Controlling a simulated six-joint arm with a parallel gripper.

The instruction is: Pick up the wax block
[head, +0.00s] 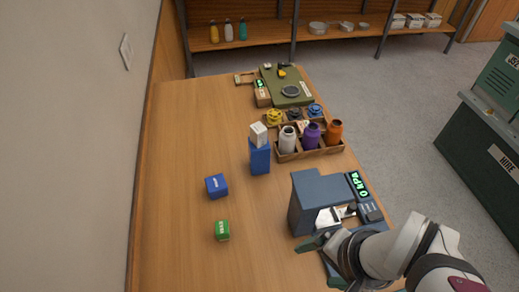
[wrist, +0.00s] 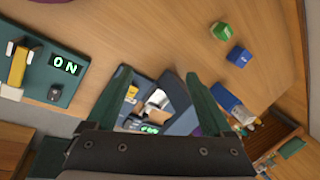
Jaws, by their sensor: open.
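A small green block (head: 222,230) with a pale label lies on the wooden table, left of my gripper. A small blue block (head: 217,186) with a pale label lies just beyond it. Both labels are too small to read, so I cannot tell which is the wax block. In the wrist view the green block (wrist: 221,30) and the blue block (wrist: 239,56) are at the upper right, beyond my fingers. My gripper (head: 323,263) is open and empty near the front of the grey machine. Its two green fingers (wrist: 152,95) stand wide apart.
The grey machine (head: 306,205) with a lit display stands right of the blocks. A tall blue box (head: 260,160) carries a white block (head: 258,134). A wooden crate (head: 310,156) holds bottles and lids. A green tray (head: 271,83) lies farther back. The table's left side is clear.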

